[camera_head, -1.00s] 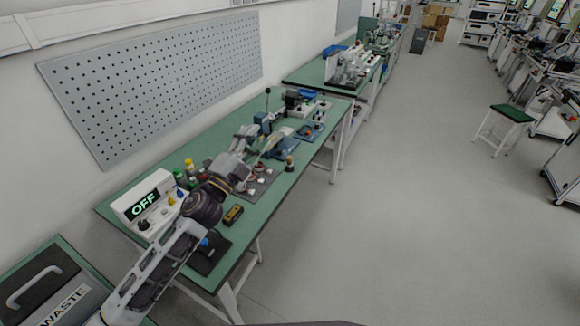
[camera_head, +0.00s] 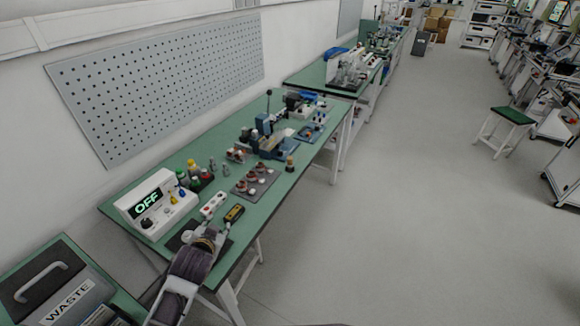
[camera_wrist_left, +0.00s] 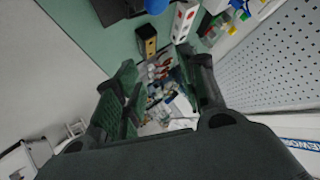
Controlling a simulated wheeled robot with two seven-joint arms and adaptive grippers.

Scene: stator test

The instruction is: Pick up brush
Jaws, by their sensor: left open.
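I cannot pick out a brush for certain in either view. A rounded blue object, cut off by the top edge of the left wrist view (camera_wrist_left: 155,5), lies by a black mat (camera_wrist_left: 108,12); I cannot tell what it is. My left gripper (camera_head: 213,232) is over the black mat at the near end of the green bench in the head view, hiding part of the mat. In the left wrist view its two dark fingers (camera_wrist_left: 157,65) are apart, with nothing held between them. My right gripper is not in view.
Near the left gripper are a yellow-and-black device (camera_head: 234,213), a white socket strip (camera_head: 213,205) and a white box reading OFF (camera_head: 155,206). Several bottles (camera_head: 192,176), a stator tray (camera_head: 256,184) and a blue press (camera_head: 266,138) stand farther along. A waste bin (camera_head: 62,290) is lower left.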

